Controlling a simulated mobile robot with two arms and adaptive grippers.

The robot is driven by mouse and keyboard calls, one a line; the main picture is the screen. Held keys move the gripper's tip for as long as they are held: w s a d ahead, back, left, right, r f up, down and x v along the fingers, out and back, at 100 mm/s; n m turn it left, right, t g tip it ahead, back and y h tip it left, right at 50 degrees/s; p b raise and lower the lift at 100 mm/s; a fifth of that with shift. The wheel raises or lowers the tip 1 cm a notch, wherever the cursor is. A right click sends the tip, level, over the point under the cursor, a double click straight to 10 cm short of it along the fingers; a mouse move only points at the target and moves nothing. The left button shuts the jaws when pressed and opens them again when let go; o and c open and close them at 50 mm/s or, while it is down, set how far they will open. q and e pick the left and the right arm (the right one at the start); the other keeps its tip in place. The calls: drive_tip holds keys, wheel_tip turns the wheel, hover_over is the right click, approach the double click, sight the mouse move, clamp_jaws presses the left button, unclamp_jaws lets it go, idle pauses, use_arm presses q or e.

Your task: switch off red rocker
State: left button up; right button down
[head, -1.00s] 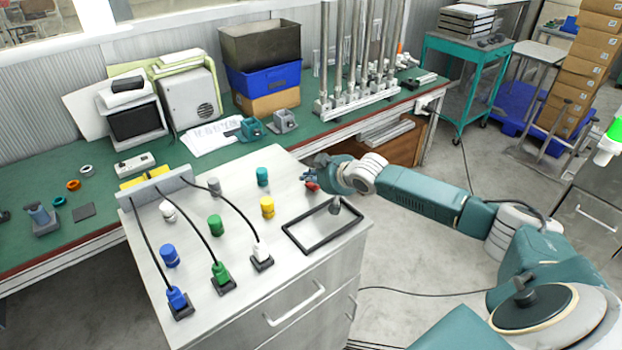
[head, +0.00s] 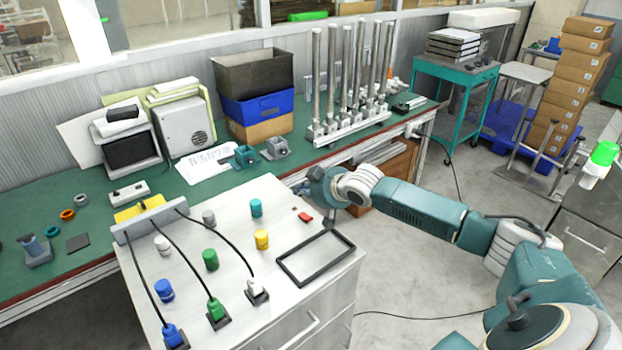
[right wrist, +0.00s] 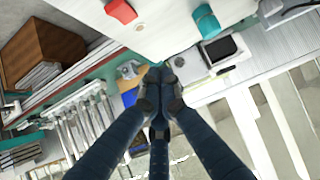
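The red rocker (head: 305,216) sits on the pale top of the control cabinet (head: 215,280), near its right edge. In the right wrist view the red rocker (right wrist: 120,11) is at the top edge, left of a teal knob (right wrist: 206,21). Its on or off position is too small to tell. My right gripper (head: 303,186) is beyond the rocker, apart from it, by the cabinet's far right edge. In the right wrist view its dark fingers (right wrist: 158,76) come together at the tips with nothing seen between them. My left gripper is not in view.
Coloured knobs, including a yellow one (head: 262,240), and three cabled plugs stand on the cabinet. An empty black frame (head: 316,258) lies at its front right. Behind is a green workbench (head: 205,190) with crates and metal posts.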

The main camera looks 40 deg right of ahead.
drive_tip(key=s+r+b, duration=0.1)
drive_tip(key=s+r, duration=0.3)
drive_tip(key=r, duration=0.1)
drive_tip(key=shift+s+r, duration=0.2)
drive_tip(key=shift+r, duration=0.2)
